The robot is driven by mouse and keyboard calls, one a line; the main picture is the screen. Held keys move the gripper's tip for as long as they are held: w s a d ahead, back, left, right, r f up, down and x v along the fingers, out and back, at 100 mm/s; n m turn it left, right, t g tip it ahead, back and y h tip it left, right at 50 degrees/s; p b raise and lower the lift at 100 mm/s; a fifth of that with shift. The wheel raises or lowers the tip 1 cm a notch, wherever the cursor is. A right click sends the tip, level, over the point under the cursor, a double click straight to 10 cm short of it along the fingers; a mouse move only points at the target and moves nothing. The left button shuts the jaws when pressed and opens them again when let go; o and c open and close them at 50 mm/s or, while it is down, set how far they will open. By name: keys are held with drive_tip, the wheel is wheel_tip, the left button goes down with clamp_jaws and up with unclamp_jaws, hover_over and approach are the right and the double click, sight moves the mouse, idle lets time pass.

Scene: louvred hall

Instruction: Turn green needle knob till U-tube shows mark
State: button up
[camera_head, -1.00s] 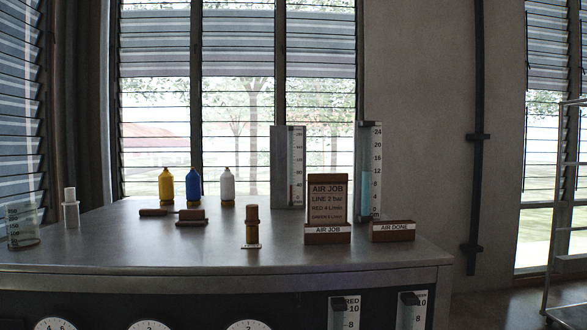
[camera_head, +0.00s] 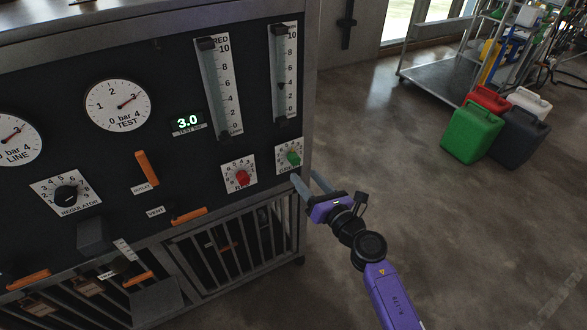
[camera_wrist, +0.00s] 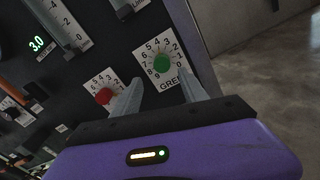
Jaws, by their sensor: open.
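The green needle knob (camera_head: 293,158) sits on a white numbered dial at the lower right of the dark panel. It also shows in the wrist view (camera_wrist: 162,63), between and just beyond my fingertips. My gripper (camera_head: 308,177) is open and empty, in front of the panel just below and right of the green knob; its fingers also show in the wrist view (camera_wrist: 158,68). No contact with the knob is visible. The U-tube is not clearly in view now. The green line's flow tube (camera_head: 285,75) stands above the knob, with a dark float around mid-scale.
The red knob (camera_head: 242,177) is close by on the left, beside my left finger in the wrist view. The RED flow tube (camera_head: 221,90), test gauge (camera_head: 118,104) and 3.0 display (camera_head: 187,123) are further left. Jerrycans (camera_head: 472,133) and a trolley (camera_head: 440,75) stand behind right; floor between is clear.

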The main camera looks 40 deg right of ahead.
sight(296, 162)
drive_tip(key=shift+w+d+r+n+h+b, duration=0.15)
drive_tip(key=shift+w+d+n, duration=0.35)
drive_tip(key=shift+w, duration=0.6)
drive_tip(key=shift+w+d+n+h+b, duration=0.1)
drive_tip(key=shift+w+d+n+b, duration=0.35)
drive_tip(key=shift+w, duration=0.65)
drive_tip(key=shift+w+d+r+n+h+b, duration=0.1)
drive_tip(key=shift+w+d+n, duration=0.15)
drive_tip(key=shift+w+n, duration=0.65)
drive_tip(key=shift+w+m, duration=0.2)
drive_tip(key=shift+m, duration=0.05)
clamp_jaws()
